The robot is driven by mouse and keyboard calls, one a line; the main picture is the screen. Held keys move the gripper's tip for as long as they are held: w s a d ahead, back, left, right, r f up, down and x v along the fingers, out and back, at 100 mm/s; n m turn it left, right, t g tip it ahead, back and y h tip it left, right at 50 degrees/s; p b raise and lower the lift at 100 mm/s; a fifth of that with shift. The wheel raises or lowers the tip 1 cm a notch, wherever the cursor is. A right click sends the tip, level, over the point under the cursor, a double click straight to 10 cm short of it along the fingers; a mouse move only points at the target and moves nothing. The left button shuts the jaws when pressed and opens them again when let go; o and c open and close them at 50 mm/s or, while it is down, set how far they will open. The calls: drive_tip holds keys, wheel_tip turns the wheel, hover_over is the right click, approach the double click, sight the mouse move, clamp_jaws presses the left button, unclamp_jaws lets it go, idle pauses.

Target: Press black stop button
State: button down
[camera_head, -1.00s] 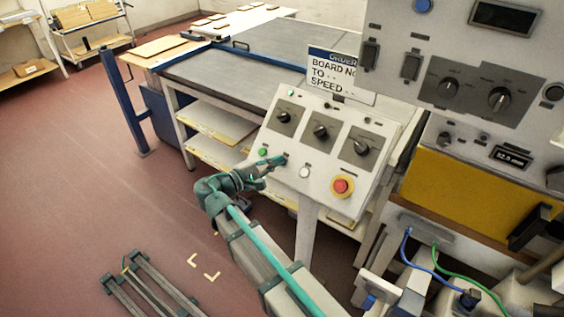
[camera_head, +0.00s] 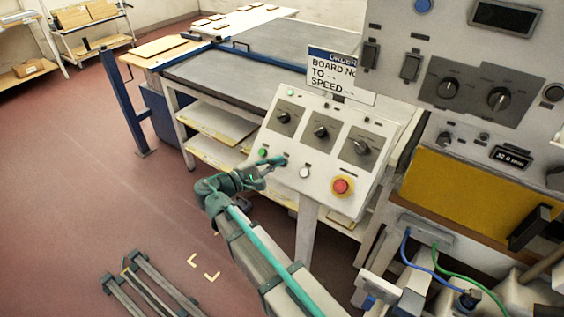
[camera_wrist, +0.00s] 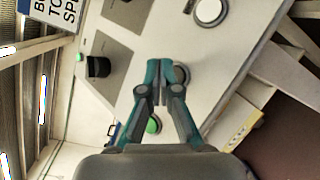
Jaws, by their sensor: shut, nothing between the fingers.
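The sloped white control panel (camera_head: 325,160) carries a row of buttons along its lower part. The black stop button (camera_wrist: 182,75) shows as a dark round shape at the right side of my fingertips in the wrist view, partly covered by them. In the head view it lies between the green button (camera_head: 262,152) and the white button (camera_head: 304,172), and my gripper (camera_head: 274,162) overlaps that spot. My gripper (camera_wrist: 160,68) is shut and empty, with its fingertips close to the panel; I cannot tell whether they touch the black button.
A red emergency button on a yellow collar (camera_head: 342,187) sits at the panel's lower right. Three black knobs, including the middle one (camera_head: 321,132), are above the buttons. A sign (camera_head: 337,76) stands behind the panel. A larger machine (camera_head: 470,170) fills the right side.

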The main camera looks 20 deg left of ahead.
drive_tip(key=shift+w+f, duration=0.1)
drive_tip(key=shift+f, duration=0.05)
drive_tip(key=shift+w+d+f, duration=0.1)
drive_tip(key=shift+w+f, duration=0.05)
drive_tip(key=shift+w, duration=0.05)
drive_tip(key=shift+w+d+f+b, duration=0.1)
drive_tip(key=shift+w+f+b, duration=0.15)
drive_tip(key=shift+f+b, duration=0.1)
idle(0.7)
drive_tip(key=shift+s+r, duration=0.1)
drive_tip(key=shift+r, duration=0.1)
drive_tip(key=shift+s+a+r+p, duration=0.2)
drive_tip(key=shift+s+r+p, duration=0.1)
drive_tip(key=shift+s+r, duration=0.15)
idle(0.4)
drive_tip(key=s+r+p, duration=0.1)
drive_tip(key=s+a+r+p, duration=0.1)
drive_tip(key=s+r, duration=0.1)
drive_tip(key=shift+s+a+r, duration=0.1)
drive_tip(key=shift+s+r, duration=0.05)
drive_tip(key=shift+r, duration=0.1)
idle(0.3)
drive_tip(key=shift+a, duration=0.1)
idle(0.5)
